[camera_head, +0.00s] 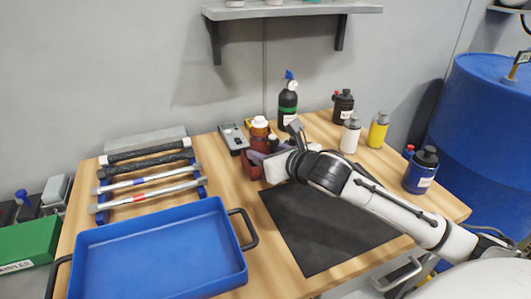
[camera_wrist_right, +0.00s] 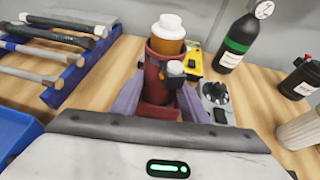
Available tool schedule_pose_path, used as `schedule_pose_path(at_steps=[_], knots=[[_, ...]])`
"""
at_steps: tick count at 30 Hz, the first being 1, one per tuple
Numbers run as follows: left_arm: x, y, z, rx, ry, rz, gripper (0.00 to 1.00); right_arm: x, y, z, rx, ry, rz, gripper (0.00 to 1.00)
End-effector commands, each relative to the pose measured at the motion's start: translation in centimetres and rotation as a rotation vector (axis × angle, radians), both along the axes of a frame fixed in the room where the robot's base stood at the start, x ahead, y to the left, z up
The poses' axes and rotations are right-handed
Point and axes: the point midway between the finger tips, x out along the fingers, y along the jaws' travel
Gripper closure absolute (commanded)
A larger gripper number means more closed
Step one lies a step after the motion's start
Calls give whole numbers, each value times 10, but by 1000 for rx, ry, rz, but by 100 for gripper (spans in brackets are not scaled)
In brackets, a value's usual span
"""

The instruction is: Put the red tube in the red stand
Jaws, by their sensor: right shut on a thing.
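My right gripper (camera_wrist_right: 158,98) reaches in from the right in the head view (camera_head: 271,160). Its two purple-grey fingers are shut on a dark red upright piece (camera_wrist_right: 153,90). I cannot tell whether this piece is the red tube or part of a red stand. Behind it is a red holder (camera_wrist_right: 160,70), also at the back middle of the table in the head view (camera_head: 252,168). An amber bottle with a white cap (camera_wrist_right: 168,35) rises directly behind the held piece. A small grey-capped item (camera_wrist_right: 175,68) is at the fingers. The gripper hides the contact.
A blue rack (camera_head: 203,187) holds two black tubes and two silver ones, one red-banded (camera_head: 139,197). A blue tray (camera_head: 160,250) is in front. A dark mat (camera_head: 325,235) lies under my right arm. Several bottles, including a black one (camera_head: 287,104), stand behind.

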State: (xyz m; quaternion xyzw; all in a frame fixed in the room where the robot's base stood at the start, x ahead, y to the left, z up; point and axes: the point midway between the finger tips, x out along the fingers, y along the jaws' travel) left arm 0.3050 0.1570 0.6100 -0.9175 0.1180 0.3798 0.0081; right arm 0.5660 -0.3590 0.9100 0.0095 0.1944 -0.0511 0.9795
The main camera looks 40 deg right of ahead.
Motion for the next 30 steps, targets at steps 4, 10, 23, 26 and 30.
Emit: schedule_pose_path(at_steps=[4, 10, 23, 26, 30], knots=[[-2, 0, 0, 0, 2, 1, 100, 0, 0, -1, -2, -3, 1, 86], [-3, 0, -1, 0, 4, 0, 100, 0, 0, -3, 0, 1, -1, 41], [-6, 2, -4, 2, 17, 3, 100, -48, 5, 19, -7, 4, 2, 41], [-6, 2, -3, 3, 17, 4, 100, -67, 7, 27, -5, 5, 2, 41], [-6, 3, -1, 2, 15, 5, 100, -88, 10, 36, -3, 5, 2, 41]])
